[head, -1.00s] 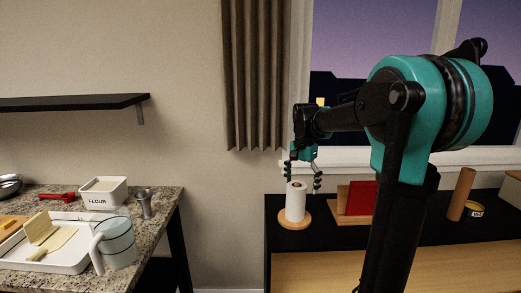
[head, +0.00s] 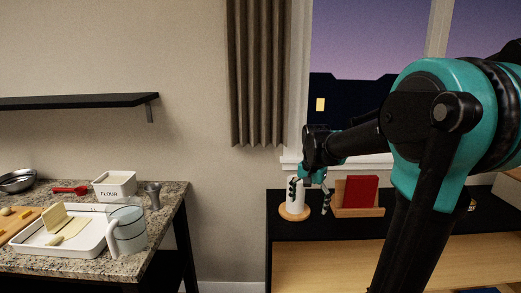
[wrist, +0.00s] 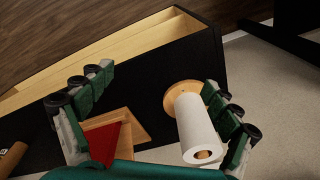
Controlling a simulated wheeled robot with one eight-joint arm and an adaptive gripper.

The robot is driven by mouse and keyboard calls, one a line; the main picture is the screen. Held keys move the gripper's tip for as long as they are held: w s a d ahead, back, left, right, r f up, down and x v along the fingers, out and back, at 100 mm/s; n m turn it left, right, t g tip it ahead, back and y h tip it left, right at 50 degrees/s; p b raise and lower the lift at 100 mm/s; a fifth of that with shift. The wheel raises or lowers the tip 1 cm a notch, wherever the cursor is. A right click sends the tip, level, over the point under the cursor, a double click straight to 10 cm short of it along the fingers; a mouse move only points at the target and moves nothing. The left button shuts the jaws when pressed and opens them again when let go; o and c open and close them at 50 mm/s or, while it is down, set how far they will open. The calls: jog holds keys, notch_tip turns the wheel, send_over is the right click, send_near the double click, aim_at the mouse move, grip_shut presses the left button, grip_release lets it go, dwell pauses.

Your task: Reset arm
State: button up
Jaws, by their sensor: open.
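My gripper (head: 309,192) is at the end of my teal and black arm, over the black cabinet top on the right of the head view. In the wrist view my gripper (wrist: 160,112) has its fingers spread wide with nothing between the tips. A white paper towel roll (head: 296,197) stands on a round wooden base (head: 294,213) just behind or beside the fingers in the head view. The roll (wrist: 196,130) shows in the wrist view close to the right finger; I cannot tell whether they touch.
A wooden holder with a red item (head: 361,191) stands right of the roll on the black cabinet (head: 410,224). A window is behind. On the left, a granite counter (head: 172,207) bears a white tray (head: 60,250), a measuring jug (head: 127,230) and a flour box (head: 115,185). A floor gap separates them.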

jog(key=s+d+f+n+t, duration=0.2)
jog(key=s+f+n, duration=0.4)
jog(key=s+f, duration=0.8)
jog(key=s+t, duration=0.1)
jog(key=s, duration=0.2)
jog(key=shift+s+d+f+n, duration=0.25)
jog(key=shift+s+d+n, duration=0.05)
jog(key=shift+d+n, duration=0.1)
